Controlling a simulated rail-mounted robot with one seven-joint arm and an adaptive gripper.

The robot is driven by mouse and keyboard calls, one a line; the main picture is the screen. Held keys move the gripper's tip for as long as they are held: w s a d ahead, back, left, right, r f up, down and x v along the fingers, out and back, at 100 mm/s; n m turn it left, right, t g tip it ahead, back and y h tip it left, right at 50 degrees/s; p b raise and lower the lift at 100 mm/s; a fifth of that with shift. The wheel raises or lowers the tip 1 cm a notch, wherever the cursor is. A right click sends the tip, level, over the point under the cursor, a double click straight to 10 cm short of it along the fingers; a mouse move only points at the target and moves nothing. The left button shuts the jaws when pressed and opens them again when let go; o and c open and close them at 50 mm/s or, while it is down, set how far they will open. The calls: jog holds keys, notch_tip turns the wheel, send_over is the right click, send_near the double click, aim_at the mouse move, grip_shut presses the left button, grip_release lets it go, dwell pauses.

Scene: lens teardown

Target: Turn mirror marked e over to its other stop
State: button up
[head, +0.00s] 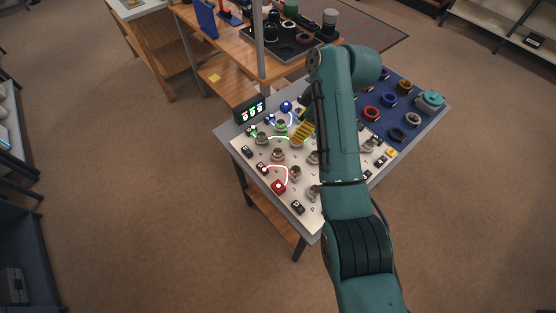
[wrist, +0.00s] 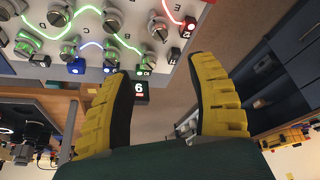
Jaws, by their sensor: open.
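Several small mirrors on round grey mounts stand on the white board (head: 248,162), such as one mirror (head: 278,154) near its middle. In the wrist view, mirror mounts (wrist: 113,20) show at the top, with small letters beside them. The letters are too small and turned for me to tell surely which is mirror e. My gripper (head: 302,131) is over the back part of the board with yellow fingers. In the wrist view my gripper (wrist: 163,70) is open and empty, its fingers apart from the mounts. My arm hides the board's right part.
Red, green and white-blue light lines cross the board. A digit display (head: 250,110) stands at its back left corner. A blue mat (head: 386,128) with several rings lies to the right. A wooden bench (head: 235,65) stands behind; open floor lies left.

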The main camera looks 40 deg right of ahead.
aim_at(278, 151)
jog(key=b+x, duration=0.4)
jog(key=x, duration=1.2)
jog(key=shift+w+a, duration=0.1)
jog(key=shift+w, duration=0.05)
grip_shut()
